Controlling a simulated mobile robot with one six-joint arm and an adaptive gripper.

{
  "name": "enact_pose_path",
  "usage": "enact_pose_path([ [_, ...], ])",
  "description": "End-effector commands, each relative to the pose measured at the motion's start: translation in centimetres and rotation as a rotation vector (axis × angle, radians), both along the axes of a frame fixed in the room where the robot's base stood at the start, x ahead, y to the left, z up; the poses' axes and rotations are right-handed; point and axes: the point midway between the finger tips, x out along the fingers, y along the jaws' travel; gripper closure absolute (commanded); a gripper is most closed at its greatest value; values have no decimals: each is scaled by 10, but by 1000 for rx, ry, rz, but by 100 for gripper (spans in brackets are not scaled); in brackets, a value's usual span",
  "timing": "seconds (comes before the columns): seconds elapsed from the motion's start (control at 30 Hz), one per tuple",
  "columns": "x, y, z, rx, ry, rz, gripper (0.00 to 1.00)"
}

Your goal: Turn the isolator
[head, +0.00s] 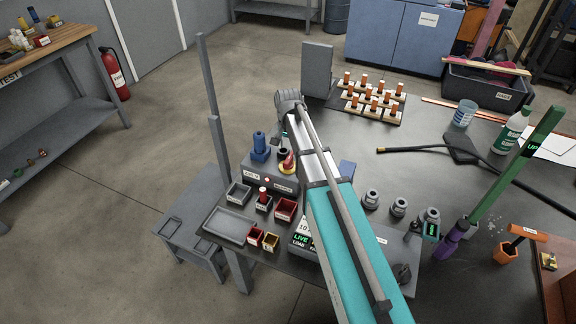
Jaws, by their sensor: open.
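A red and yellow rotary switch (288,164), which looks like the isolator, sits on top of the grey control box (258,180) at the table's left side. My arm passes over the box from the lower right and partly covers it. My gripper (283,147) is small and dark here, pointing down below the grey wrist, beside or just above the red and yellow switch. It is open. I cannot tell whether it touches the switch, and the handle's exact angle is too small to read.
A blue knobbed part (260,148) stands close left on the box. Small bins (238,194) and a grey tray (229,226) lie in front. A rack of orange-topped pegs (376,110) is behind; grey fittings (371,200) are right of my arm. A grey post (212,100) rises at left.

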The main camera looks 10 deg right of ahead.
Motion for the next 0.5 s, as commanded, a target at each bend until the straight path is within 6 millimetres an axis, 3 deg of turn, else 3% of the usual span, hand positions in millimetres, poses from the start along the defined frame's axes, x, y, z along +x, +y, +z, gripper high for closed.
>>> enact_pose_path([
  [0.5,0,0,-43,0,0,0,37],
])
